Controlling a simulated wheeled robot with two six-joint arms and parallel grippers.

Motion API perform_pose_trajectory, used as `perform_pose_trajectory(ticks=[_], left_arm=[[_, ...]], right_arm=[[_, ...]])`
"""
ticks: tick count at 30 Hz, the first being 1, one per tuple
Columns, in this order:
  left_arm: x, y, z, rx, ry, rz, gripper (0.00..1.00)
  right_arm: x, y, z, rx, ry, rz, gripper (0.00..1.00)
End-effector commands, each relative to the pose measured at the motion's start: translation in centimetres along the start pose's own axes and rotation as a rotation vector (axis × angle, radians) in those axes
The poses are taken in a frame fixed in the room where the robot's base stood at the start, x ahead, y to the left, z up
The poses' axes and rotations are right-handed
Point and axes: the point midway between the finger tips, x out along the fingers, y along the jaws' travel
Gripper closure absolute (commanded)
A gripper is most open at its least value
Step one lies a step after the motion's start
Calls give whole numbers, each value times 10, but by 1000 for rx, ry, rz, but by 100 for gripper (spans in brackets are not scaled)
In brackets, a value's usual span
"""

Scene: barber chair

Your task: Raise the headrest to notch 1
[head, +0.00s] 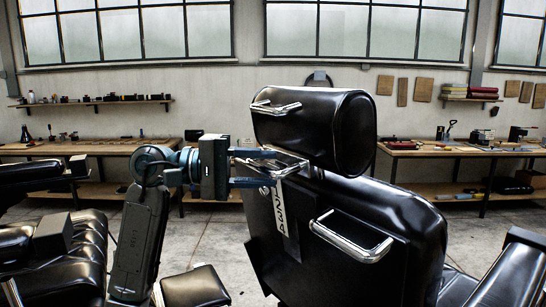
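The black padded headrest (352,132) sits just above the top of the chair's backrest (400,225), with a narrow gap between them. A chrome handle (275,107) is fixed on its near side. A pale strip with dark characters (281,215) runs down the backrest's side below the headrest; which notch the headrest is at cannot be read. My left gripper (276,168) reaches in from the left at the headrest's lower edge. Its blue fingers are apart, with chrome metal (288,166) at their tips; contact is unclear. My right gripper is not in view.
A second chrome handle (350,238) sticks out from the backrest. Black padded chair parts (55,255) fill the lower left, and a black pad (195,287) lies low in front. Wooden workbenches (455,151) with tools stand along the back wall.

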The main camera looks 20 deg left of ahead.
Motion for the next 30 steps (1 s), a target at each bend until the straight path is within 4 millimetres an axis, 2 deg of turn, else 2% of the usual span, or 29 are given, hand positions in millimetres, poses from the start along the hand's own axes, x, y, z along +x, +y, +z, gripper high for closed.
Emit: perform_pose_trajectory(ticks=[1, 6, 17, 23, 30], left_arm=[[6, 3, 0, -2, -4, 1, 64], [19, 1, 0, -2, -2, 0, 64], [23, -1, 0, -1, 0, 0, 64], [23, -1, 0, -1, 0, -1, 99], [23, 1, 0, -1, -1, -1, 100]], right_arm=[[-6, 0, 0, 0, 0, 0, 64], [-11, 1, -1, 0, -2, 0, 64], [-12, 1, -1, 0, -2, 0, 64], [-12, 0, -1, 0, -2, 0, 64], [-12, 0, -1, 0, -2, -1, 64]])
